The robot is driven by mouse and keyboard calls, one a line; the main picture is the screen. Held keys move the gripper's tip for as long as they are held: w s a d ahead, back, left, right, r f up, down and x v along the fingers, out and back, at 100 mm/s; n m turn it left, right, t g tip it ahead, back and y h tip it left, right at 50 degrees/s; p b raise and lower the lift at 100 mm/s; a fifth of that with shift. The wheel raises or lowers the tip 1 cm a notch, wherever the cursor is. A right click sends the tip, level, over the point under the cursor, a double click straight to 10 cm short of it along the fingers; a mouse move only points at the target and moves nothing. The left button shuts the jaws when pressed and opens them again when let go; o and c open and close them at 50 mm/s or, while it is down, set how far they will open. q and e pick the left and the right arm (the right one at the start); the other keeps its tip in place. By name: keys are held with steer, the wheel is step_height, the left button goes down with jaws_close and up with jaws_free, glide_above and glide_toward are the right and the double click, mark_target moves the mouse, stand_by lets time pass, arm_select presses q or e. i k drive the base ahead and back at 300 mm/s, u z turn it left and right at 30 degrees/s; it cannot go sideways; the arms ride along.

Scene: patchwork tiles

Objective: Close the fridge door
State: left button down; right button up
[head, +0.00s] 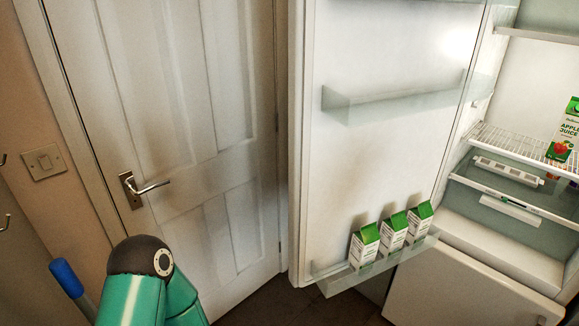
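The fridge door (385,152) stands wide open in the middle of the head view, its inner side facing me. Its lower shelf holds three green-topped cartons (393,238), and a clear shelf (395,98) above them is empty. The fridge body (515,232) is at the right, its lit inside exposed. My arm, green with a dark joint, rises at the bottom left, apart from the fridge door. Neither of my grippers is in view.
A white room door (180,120) with a metal handle (145,187) is shut behind the fridge door, at the left. A light switch (45,162) is on the wall. An apple juice carton (566,130) stands inside the fridge. A blue-tipped handle (66,278) is at the lower left.

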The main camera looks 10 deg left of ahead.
mark_target(378, 89)
steer(key=u, duration=0.15)
steer(key=i, duration=0.9)
steer(key=z, duration=0.05)
